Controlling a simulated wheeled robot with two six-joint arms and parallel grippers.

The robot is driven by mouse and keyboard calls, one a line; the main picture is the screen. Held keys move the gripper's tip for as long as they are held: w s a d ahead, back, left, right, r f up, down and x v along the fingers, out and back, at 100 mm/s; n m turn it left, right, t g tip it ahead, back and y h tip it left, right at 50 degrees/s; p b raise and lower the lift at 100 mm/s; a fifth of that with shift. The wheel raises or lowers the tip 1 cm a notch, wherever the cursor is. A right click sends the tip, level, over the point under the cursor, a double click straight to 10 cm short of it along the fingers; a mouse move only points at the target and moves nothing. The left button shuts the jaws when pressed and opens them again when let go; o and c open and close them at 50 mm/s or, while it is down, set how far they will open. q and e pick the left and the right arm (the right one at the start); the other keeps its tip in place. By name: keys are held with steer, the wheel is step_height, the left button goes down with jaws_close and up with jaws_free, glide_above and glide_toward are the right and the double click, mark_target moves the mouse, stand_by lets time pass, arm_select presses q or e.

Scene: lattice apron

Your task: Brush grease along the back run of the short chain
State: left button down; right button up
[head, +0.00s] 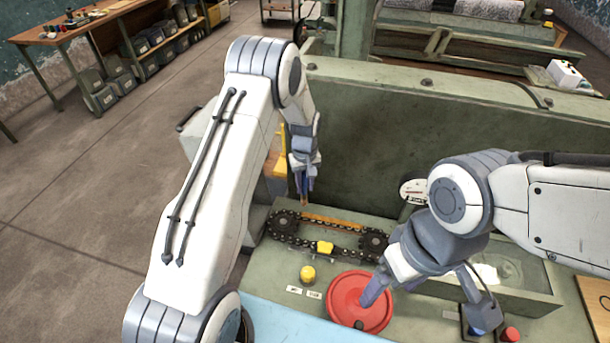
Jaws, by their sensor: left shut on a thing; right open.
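The short chain (310,243) loops around two dark sprockets on the green bench top. An orange-yellow strip (335,221) lies along most of its back run. My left gripper (303,178) is shut on a thin tool, seemingly the brush (304,200), which points down above the chain's back left part. The tip appears apart from the chain; most of the tool is hidden by the fingers. My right gripper (428,302) is open and empty, its fingers spread, one over the red round lid or dish (345,297).
A yellow knob (307,274) with small labels stands in front of the chain. A red button (510,334) and a shallow green tray (515,272) are at the right. A tall green panel (375,130) rises behind the chain. A blue surface (290,322) lies at the front.

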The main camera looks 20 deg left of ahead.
arm_select(q)
steer(key=shift+r+p, duration=0.6)
steer(key=shift+r, duration=0.65)
steer(key=shift+f, duration=0.1)
